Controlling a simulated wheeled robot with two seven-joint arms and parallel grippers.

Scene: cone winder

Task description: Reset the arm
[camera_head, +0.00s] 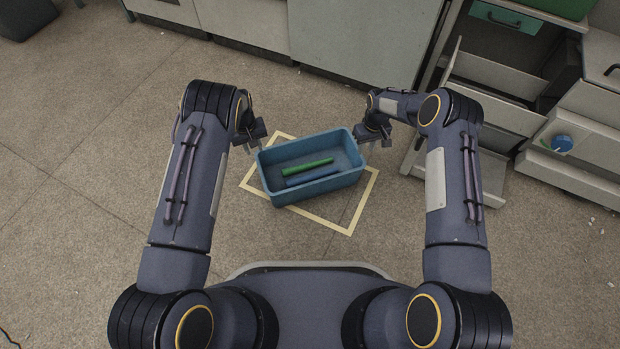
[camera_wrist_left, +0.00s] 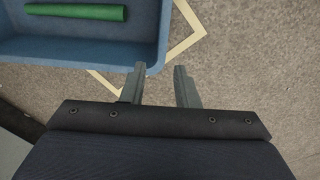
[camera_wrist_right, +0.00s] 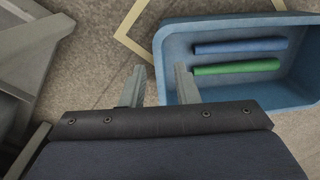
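A blue bin (camera_head: 311,189) stands on the floor inside a pale yellow taped outline (camera_head: 352,221). A green tube (camera_head: 307,167) and a blue tube (camera_head: 312,176) lie in it, side by side. My left gripper (camera_head: 257,146) is open at the bin's left end; in the left wrist view its fingers (camera_wrist_left: 159,72) straddle the bin's corner rim. My right gripper (camera_head: 372,140) is open at the right end; in the right wrist view its fingers (camera_wrist_right: 160,70) appear either side of the rim. Neither is closed on the rim. I cannot tell whether the fingers touch it.
Grey cabinets (camera_head: 355,40) line the back. At the right, an open drawer unit (camera_head: 497,78) stands near my right arm, with a blue round object (camera_head: 562,143) at a drawer. A dark container (camera_head: 25,18) is at the far left. The left floor is clear.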

